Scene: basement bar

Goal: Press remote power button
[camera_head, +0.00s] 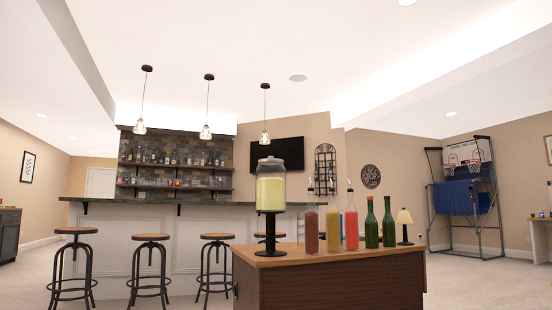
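I cannot make out a remote or its power button in this view. My gripper and arm do not show in the frame. A dark flat television (277,153) hangs on the beige wall behind the bar, and its screen is black. A brown wooden cabinet (318,284) stands close in front, a little right of the middle. Much of its top is hidden behind objects and by the low viewing angle.
Stools (151,263) line the bar counter (150,206). A basketball arcade game (462,200) stands at right. Carpet (395,250) is open between cabinet and game.

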